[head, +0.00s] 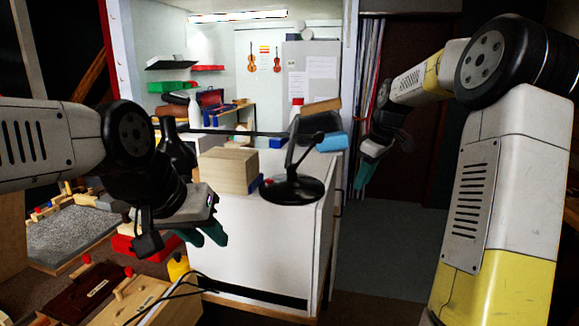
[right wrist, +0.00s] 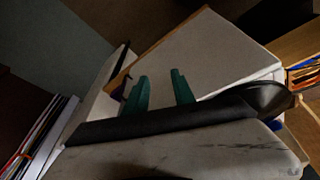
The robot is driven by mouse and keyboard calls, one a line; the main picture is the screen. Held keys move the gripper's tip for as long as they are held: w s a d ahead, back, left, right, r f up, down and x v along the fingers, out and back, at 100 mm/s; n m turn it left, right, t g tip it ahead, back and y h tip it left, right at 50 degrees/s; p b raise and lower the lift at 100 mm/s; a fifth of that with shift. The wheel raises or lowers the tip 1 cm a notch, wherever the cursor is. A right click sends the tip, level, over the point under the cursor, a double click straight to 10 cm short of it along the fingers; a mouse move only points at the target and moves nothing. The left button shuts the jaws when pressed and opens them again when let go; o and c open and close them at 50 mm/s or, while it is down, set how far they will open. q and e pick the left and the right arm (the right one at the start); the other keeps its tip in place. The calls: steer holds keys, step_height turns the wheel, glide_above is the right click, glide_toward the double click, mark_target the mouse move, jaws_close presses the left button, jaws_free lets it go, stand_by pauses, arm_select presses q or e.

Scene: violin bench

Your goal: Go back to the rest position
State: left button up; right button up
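My left gripper (head: 204,236) is left of centre in the head view, pointing down in front of the white cabinet (head: 245,250). Its two teal fingers are apart, with nothing seen between them. My right gripper (head: 364,174) is right of the cabinet in the head view, over open floor. In the right wrist view its two teal fingers (right wrist: 160,88) are spread, with a gap and no object between them. Part of the right gripper is hidden by its own wrist in the head view.
A wooden block (head: 228,170) and a black round-based stand (head: 290,190) are on the cabinet top. A blue cylinder (head: 332,141) shows near its right edge. A cluttered workbench with a grey mat (head: 70,235) is at left. Grey floor (head: 400,250) right of the cabinet is clear.

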steer(key=s+a+r+m+t, duration=0.1)
steer(key=s+a+r+m, duration=0.1)
steer(key=s, duration=0.6)
steer(key=s+a+r+m+t, duration=0.1)
steer(key=s+a+r+m, duration=0.1)
steer(key=s, duration=0.5)
steer(key=s+a+r+m, duration=0.2)
steer(key=s, duration=0.6)
steer(key=s+f+m+t, duration=0.1)
steer(key=s+f+m, duration=0.2)
steer(key=s, duration=0.5)
steer(key=shift+a+f, duration=0.2)
steer(key=shift+a, duration=0.25)
